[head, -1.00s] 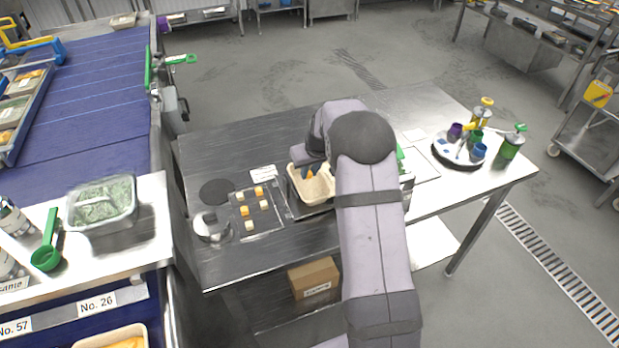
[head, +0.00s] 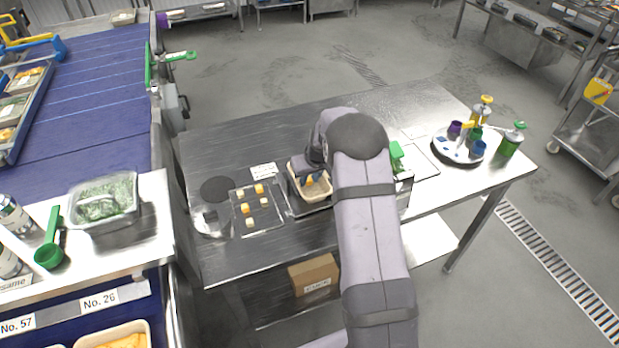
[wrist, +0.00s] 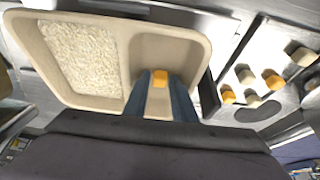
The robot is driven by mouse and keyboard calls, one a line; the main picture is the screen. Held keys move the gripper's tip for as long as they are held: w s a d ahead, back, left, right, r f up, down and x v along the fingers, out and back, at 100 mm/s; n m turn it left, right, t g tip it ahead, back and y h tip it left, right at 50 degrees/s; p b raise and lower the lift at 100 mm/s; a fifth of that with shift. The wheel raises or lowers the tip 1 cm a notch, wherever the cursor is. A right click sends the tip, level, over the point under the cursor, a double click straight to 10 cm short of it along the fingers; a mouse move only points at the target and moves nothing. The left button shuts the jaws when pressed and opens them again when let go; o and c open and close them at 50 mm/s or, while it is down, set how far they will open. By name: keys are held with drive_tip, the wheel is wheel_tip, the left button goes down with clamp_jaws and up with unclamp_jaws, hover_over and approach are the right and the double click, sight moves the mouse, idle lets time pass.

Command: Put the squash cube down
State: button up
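The squash cube (wrist: 160,78) is orange and sits between the blue fingertips of my gripper (wrist: 160,84), which look closed on its sides. It is inside the smaller right compartment of the beige tray (wrist: 205,45) in the wrist view. The larger left compartment holds white rice (wrist: 85,55). In the head view my gripper (head: 310,179) reaches down into the tray (head: 325,197), and my arm covers part of the scene. Whether the cube touches the compartment floor is hard to tell.
A clear board (head: 270,224) with several orange and pale cubes lies left of the tray. A dark round disc (head: 216,189) and a shiny round container (head: 208,229) are farther left. A white turntable (head: 451,150) with small cups stands at the right. The back of the table is clear.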

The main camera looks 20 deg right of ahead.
drive_tip(key=shift+r, duration=0.15)
drive_tip(key=shift+r+p, duration=0.15)
drive_tip(key=shift+p, duration=0.15)
drive_tip(key=b+v, duration=0.3)
drive_tip(key=v, duration=0.9)
drive_tip(key=s+a+f+g, duration=0.1)
drive_tip(key=s+a, duration=0.3)
drive_tip(key=s, duration=0.6)
drive_tip(key=s+a+f+g, duration=0.2)
drive_tip(key=s+a, duration=0.2)
drive_tip(key=s, duration=0.6)
drive_tip(key=s+a+f+g, duration=0.1)
drive_tip(key=s+a, duration=0.3)
drive_tip(key=s, duration=0.6)
drive_tip(key=shift+s+a+f+g, duration=0.2)
drive_tip(key=shift+s+f+g, duration=0.1)
drive_tip(key=shift+f, duration=0.2)
